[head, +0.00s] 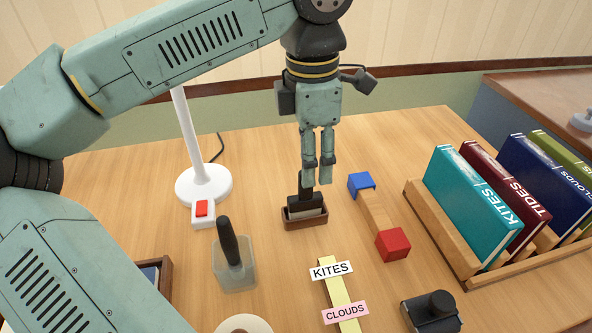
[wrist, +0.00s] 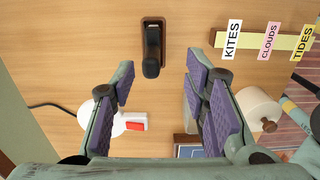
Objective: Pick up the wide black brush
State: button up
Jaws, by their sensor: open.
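The wide black brush (head: 307,203) stands in a small brown wooden tray (head: 305,224), with its black handle up and a pale band low on it. In the wrist view the brush (wrist: 152,48) is ahead of the fingertips, near the top middle, its rounded handle end toward me. My gripper (head: 318,165) points down just above and slightly behind the handle in the head view. In the wrist view my gripper (wrist: 158,75) shows its two purple-padded fingers spread apart with nothing between them. Whether a finger touches the handle is unclear in the head view.
A white lamp (head: 203,186) is behind left. A red-and-blue-ended wooden block (head: 375,212) lies right, before the book rack (head: 440,233). A labelled strip (head: 338,290) lies in front.

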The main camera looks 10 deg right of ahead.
aim_at(305, 200)
jog(key=shift+w+a+f, duration=0.1)
jog(key=shift+w+a, duration=0.1)
jog(key=shift+w, duration=0.15)
notch_tip(305, 200, down, 4)
jog(key=shift+f, duration=0.25)
jog(key=shift+w+f+p, duration=0.15)
jog(key=shift+f+p, duration=0.75)
jog(key=shift+f, duration=2.15)
jog(key=shift+c, duration=0.4)
grip_shut()
